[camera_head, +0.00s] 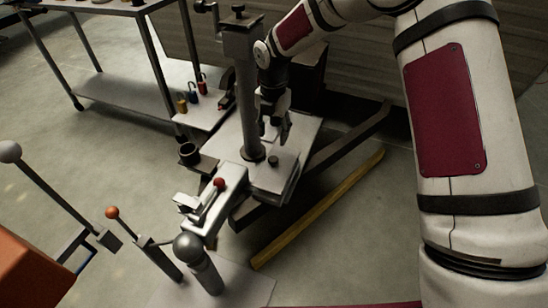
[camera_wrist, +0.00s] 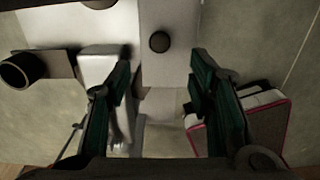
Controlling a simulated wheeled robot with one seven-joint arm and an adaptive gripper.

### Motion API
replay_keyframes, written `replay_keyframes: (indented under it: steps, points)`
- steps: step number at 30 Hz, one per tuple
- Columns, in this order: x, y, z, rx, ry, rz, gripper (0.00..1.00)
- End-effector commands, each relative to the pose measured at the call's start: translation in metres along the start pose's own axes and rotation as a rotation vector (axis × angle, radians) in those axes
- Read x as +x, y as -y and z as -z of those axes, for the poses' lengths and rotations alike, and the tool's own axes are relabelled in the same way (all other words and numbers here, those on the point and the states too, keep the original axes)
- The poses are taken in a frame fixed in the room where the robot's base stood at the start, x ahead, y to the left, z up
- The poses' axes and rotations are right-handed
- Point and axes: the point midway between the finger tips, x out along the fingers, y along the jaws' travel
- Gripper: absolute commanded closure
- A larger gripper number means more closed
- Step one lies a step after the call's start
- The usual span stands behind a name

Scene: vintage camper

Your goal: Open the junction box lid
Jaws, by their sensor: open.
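A light grey flat-topped box (camera_head: 285,182) sits on the trailer tongue beside the upright jack post. I take it for the junction box, with its top as the lid; the lid looks shut. A small dark round knob (camera_head: 273,160) stands on this top. In the wrist view, the knob (camera_wrist: 159,41) shows on the pale surface (camera_wrist: 180,18), beyond and between my fingertips. My gripper (camera_head: 275,133) hangs above the box, just right of the post. It is open and empty in the wrist view (camera_wrist: 160,72), with its fingers apart and clear of the knob.
The jack post (camera_head: 247,95) rises close left of my gripper. The coupler with a red ball (camera_head: 219,183) lies in front. A black cup-like part (camera_head: 188,153) is left of the box. A cart with padlocks (camera_head: 193,97) stands behind. A yellow bar (camera_head: 318,210) lies right on open floor.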

Motion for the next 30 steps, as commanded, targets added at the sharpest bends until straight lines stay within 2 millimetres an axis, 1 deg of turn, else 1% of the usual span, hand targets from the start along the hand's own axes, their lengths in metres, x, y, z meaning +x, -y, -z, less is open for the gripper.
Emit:
replay_keyframes:
  steps: [1,9,15,20,29,30]
  points:
    - [0.014,0.0,0.001,-0.001,-0.002,0.001,0.52]
    - [0.066,0.0,0.001,0.001,-0.002,0.002,0.52]
    - [0.092,0.0,0.001,0.0,-0.001,0.001,0.52]
    - [0.1,0.001,0.0,0.001,0.0,0.001,0.52]
    - [0.1,0.0,0.0,0.001,0.0,0.0,0.52]
    - [0.1,0.0,0.0,0.001,0.0,0.0,0.61]
